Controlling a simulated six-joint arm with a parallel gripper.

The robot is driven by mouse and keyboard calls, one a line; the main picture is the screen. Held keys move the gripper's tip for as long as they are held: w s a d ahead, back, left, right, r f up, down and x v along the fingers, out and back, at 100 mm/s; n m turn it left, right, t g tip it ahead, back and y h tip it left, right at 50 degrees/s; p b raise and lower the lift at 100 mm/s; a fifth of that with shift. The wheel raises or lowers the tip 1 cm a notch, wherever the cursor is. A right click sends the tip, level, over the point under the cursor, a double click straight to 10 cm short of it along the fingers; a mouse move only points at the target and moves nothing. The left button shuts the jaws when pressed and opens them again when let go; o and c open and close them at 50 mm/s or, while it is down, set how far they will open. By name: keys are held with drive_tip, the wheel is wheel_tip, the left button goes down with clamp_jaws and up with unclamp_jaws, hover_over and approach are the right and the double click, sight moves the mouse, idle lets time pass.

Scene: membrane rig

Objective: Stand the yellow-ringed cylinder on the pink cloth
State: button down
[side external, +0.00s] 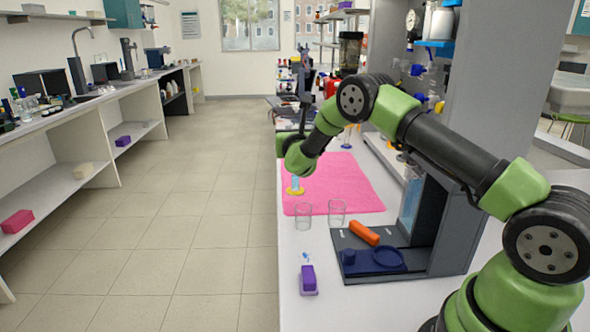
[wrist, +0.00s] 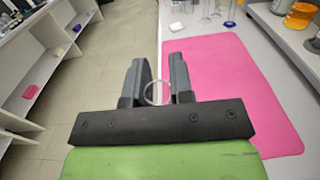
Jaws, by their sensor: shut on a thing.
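The yellow-ringed cylinder (side external: 295,189) shows below my wrist in the side view, a pale blue body with a yellow ring at its lower end. It looks upright, in front of the pink cloth's left edge in the picture; I cannot tell whether it touches anything. In the wrist view my gripper (wrist: 158,68) is shut on it, and its clear round rim (wrist: 155,93) shows between the two dark fingers. The rest of it is hidden there. The pink cloth (side external: 340,185) lies flat on the counter, and in the wrist view the cloth (wrist: 245,90) is right of the fingers.
Two clear beakers (side external: 303,216) (side external: 337,213) stand near the cloth's front edge. A dark stand with an orange piece (side external: 364,232) is to their right. A purple block (side external: 308,279) is nearer. Other glassware (wrist: 230,14) stands beyond the cloth. The counter's left edge drops to the floor.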

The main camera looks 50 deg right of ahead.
drive_tip(key=shift+f, duration=2.7)
drive_tip(key=c, duration=1)
unclamp_jaws()
drive_tip(key=shift+f, duration=0.1)
